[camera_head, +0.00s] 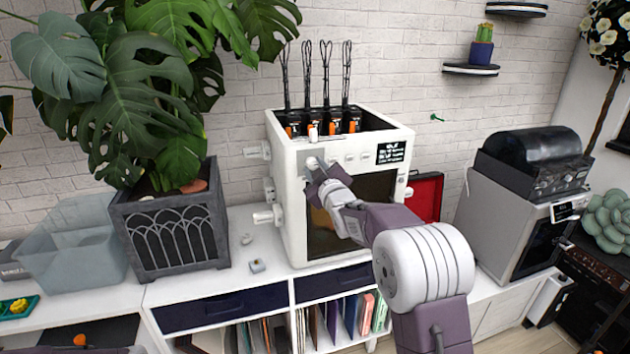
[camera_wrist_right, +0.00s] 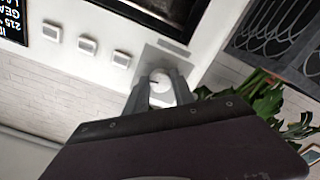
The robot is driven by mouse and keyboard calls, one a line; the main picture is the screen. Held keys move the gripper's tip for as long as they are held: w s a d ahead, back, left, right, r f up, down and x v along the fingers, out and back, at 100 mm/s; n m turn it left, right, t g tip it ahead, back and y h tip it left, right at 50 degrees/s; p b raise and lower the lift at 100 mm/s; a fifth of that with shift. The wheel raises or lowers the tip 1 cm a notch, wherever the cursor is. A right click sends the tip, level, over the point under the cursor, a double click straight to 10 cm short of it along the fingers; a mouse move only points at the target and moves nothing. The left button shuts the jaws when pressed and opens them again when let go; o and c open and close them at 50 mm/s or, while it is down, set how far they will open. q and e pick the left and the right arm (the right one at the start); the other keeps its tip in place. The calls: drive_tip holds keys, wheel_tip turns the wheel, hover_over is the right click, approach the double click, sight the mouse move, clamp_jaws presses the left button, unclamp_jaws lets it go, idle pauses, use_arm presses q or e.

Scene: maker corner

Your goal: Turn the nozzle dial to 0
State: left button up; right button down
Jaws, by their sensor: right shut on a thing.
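The white box-shaped machine (camera_head: 290,215) stands on the counter by the brick wall. Its nozzle dial (camera_head: 311,162) is a small round white knob on a grey plate at the upper left of the front. The dial also shows in the right wrist view (camera_wrist_right: 159,83), with a short dark mark on its face. My right gripper (camera_head: 318,173) is shut on the dial, one finger on each side, and partly hides it in the head view. I cannot read any numbers around the dial. My left gripper is out of view.
Three square buttons (camera_wrist_right: 86,45) and a dark display (camera_head: 391,152) sit beside the dial. A dark planter (camera_head: 174,238) with a big plant stands left of the machine. An open red case (camera_head: 427,197) and a grey machine (camera_head: 510,217) stand to the right. Small items lie on the counter.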

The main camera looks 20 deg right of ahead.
drive_tip(key=n+b, duration=0.6)
drive_tip(key=shift+f+b, duration=0.2)
drive_tip(key=shift+b, duration=0.1)
drive_tip(key=shift+n+b, duration=0.75)
drive_tip(key=shift+n, duration=0.45)
drive_tip(key=n+b, duration=0.2)
drive_tip(key=n, duration=0.1)
drive_tip(key=shift+r, duration=0.15)
drive_tip(key=n+b, duration=0.1)
drive_tip(key=n, duration=0.3)
drive_tip(key=shift+n, duration=0.5)
drive_tip(key=c, duration=1.2)
unclamp_jaws()
drive_tip(key=shift+c, duration=0.2)
drive_tip(key=shift+o, duration=0.8)
drive_tip(key=shift+r, duration=0.1)
